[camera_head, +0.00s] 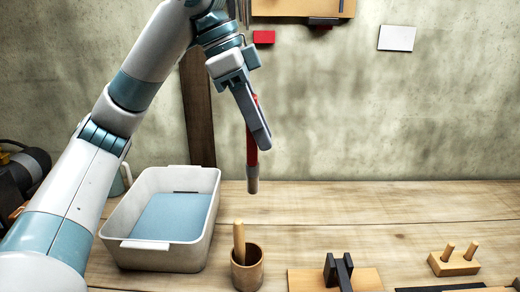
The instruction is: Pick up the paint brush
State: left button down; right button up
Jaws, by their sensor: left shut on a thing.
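The paint brush (251,158) has a red handle and a greyish lower end. It hangs nearly upright, lower end down, in front of the wall and above the wooden table. My left gripper (258,132) reaches in from the upper left and is shut on the brush's handle. The fingers hide part of the handle. My right gripper is not in view.
A wooden cup (247,273) with a stick in it stands below the brush. A white tub (160,255) with a blue bottom is left of it. A dark forked piece (338,270) and a wooden peg block (454,264) are at right. The table's back right is clear.

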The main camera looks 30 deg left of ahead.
pick_arm(q)
jog(key=shift+r, duration=0.35)
jog(key=c, duration=2.3)
grip_release()
grip_shut()
